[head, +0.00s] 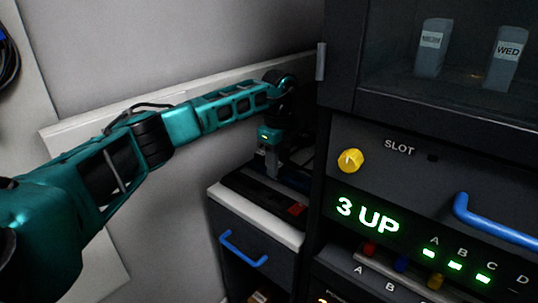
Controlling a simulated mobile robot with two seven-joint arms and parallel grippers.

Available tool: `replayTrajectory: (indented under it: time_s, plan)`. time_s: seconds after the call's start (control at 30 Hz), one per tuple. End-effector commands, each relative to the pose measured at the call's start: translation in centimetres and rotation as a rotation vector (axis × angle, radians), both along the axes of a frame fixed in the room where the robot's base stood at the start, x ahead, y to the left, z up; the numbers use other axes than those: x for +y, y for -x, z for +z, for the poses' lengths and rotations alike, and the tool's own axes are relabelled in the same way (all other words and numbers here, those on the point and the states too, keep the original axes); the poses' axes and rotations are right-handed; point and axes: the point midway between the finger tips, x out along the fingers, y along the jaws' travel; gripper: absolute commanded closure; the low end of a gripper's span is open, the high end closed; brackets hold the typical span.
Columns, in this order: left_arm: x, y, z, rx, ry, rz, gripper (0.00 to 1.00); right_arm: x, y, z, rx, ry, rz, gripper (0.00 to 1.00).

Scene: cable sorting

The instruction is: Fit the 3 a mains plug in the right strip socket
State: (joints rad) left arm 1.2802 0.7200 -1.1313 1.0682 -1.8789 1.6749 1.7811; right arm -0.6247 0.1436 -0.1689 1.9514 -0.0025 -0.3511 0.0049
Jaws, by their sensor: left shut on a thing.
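My left gripper (271,165) reaches down at the back of the small cabinet, close over a dark power strip (250,189). It is shut on the mains plug, which is small, dark and mostly hidden by the fingers and shadow. I cannot tell whether the plug touches the strip or which socket is under it. A red switch (297,210) sits near the strip's front right end. My right gripper is not in view.
The strip lies on a low cabinet with a white front edge (260,217) and a blue handle (243,248). A tall dark panel (330,160) stands close on the right, with a yellow knob (350,160) and a lit "3 UP" display (367,215). A wall is behind.

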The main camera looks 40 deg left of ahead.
Motion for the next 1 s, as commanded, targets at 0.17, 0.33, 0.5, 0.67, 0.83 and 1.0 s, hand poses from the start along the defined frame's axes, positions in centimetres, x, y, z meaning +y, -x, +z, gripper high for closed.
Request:
replayTrajectory:
  time_s: [0.17, 0.33, 0.5, 0.67, 0.83, 1.0]
  plan:
    - [-0.2, -0.2, -0.7, -0.002, -0.001, -0.006, 0.99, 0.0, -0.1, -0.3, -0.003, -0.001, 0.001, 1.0]
    - [-0.2, -0.2, -1.7, -0.002, -0.001, -0.005, 0.99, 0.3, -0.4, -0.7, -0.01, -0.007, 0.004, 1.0]
    - [-0.2, -0.1, -3.1, -0.001, -0.001, -0.005, 0.99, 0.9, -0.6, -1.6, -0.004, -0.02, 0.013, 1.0]
    - [-0.2, -0.1, -4.3, -0.001, -0.001, -0.005, 0.99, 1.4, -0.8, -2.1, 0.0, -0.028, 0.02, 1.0]
    - [-0.2, -0.1, -4.7, -0.001, -0.001, -0.004, 0.99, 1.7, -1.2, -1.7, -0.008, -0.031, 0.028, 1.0]
    - [-0.2, -0.1, -4.6, -0.001, -0.001, -0.004, 0.99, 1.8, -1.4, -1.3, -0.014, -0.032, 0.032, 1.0]
